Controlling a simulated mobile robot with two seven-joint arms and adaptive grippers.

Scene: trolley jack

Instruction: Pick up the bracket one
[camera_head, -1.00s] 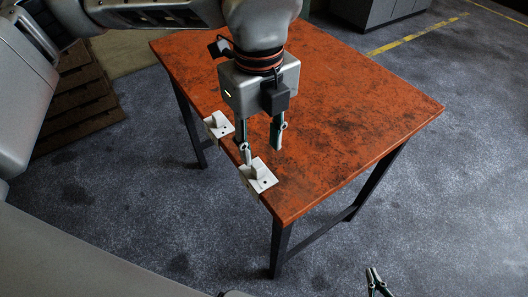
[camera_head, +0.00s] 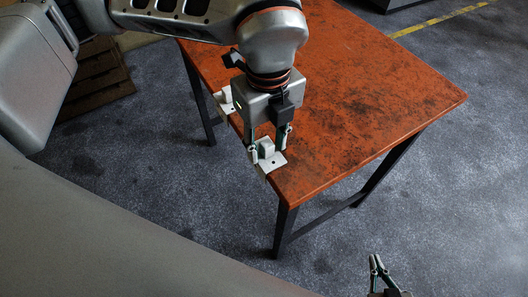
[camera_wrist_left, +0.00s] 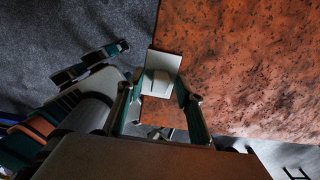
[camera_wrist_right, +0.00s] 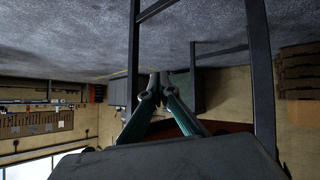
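Two light grey brackets sit along the near left edge of the table. The nearer bracket (camera_head: 277,159) is close to the table's front corner; it also shows in the left wrist view (camera_wrist_left: 166,61). The farther bracket (camera_head: 229,109) lies behind it along the same edge. My left gripper (camera_head: 268,145) is open, pointing down, with one finger on either side of the nearer bracket's raised block. In the left wrist view, gaps show between the fingers and the block. My right gripper (camera_head: 377,261) is low at the bottom right, empty, with its tips together; they also show in the right wrist view (camera_wrist_right: 160,79).
The rust-orange table (camera_head: 370,90) stands on dark legs, its top otherwise bare. Brown stacked slats (camera_head: 98,80) stand at the left behind my arm. Grey floor is clear to the right and in front.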

